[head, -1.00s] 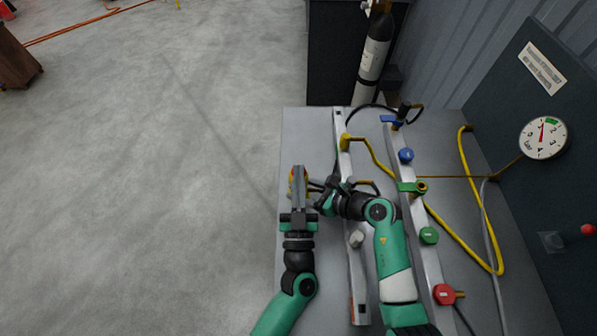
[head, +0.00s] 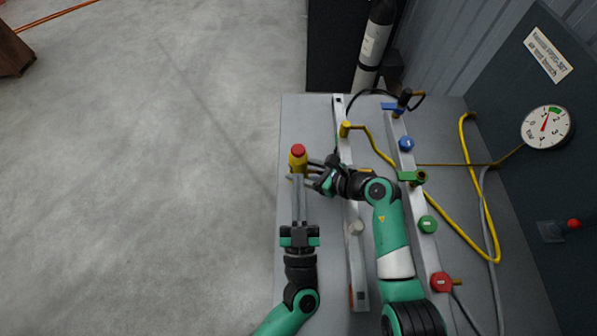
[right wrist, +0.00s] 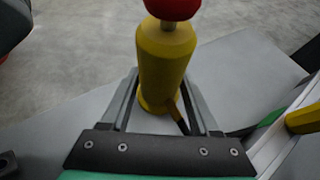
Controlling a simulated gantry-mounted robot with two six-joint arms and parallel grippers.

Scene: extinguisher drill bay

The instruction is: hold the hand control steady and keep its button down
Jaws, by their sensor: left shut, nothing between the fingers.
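The hand control (head: 298,160) is a yellow cylinder with a red button on top, by the bench's left edge. In the right wrist view its yellow body (right wrist: 162,65) stands roughly upright between the fingers of my right gripper (right wrist: 162,95), which is shut on it. The red button (right wrist: 172,8) stands above the body with a bare stem showing below it. Nothing presses on it. My left gripper (head: 298,182) is shut and empty, just on the near side of the control in the head view; its tips overlap the lower body there. Whether they touch is unclear.
The grey bench (head: 310,112) carries a pale rail (head: 358,262) and a second rail with blue (head: 406,144), green (head: 428,224) and red (head: 441,282) knobs. A yellow hose (head: 484,200) loops at right. A gauge (head: 546,127) is on the dark panel. Left floor is open.

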